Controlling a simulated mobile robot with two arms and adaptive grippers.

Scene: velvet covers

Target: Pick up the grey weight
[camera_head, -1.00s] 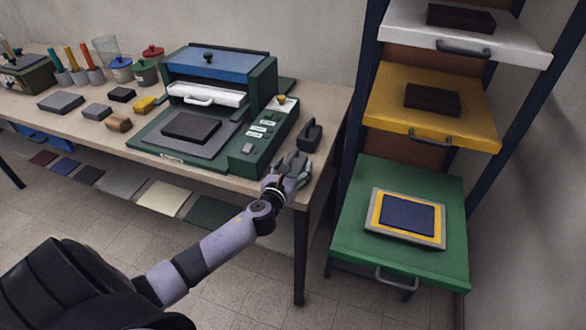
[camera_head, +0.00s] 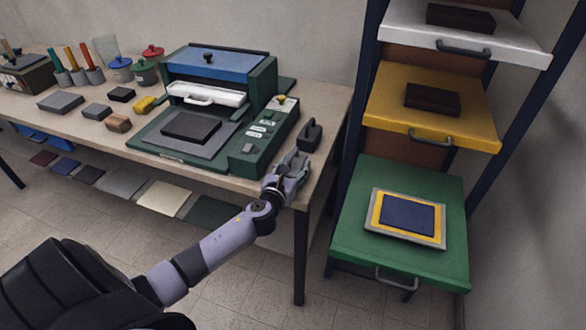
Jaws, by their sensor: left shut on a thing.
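The grey weight (camera_head: 311,132), a dark block with a raised handle, stands at the right end of the workbench, beside the green press. My left gripper (camera_head: 302,158) reaches in from the front edge of the bench and is shut on the near side of the weight. The fingers cover part of its near end. I cannot tell any gap between the weight and the bench top. My right gripper is not in view.
The green press (camera_head: 256,155) stands close on the left. A rack with white, yellow and green drawers (camera_head: 350,240) stands to the right, its green drawer bearing a framed blue panel. Blocks, jars and tools fill the bench's left (camera_head: 60,122).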

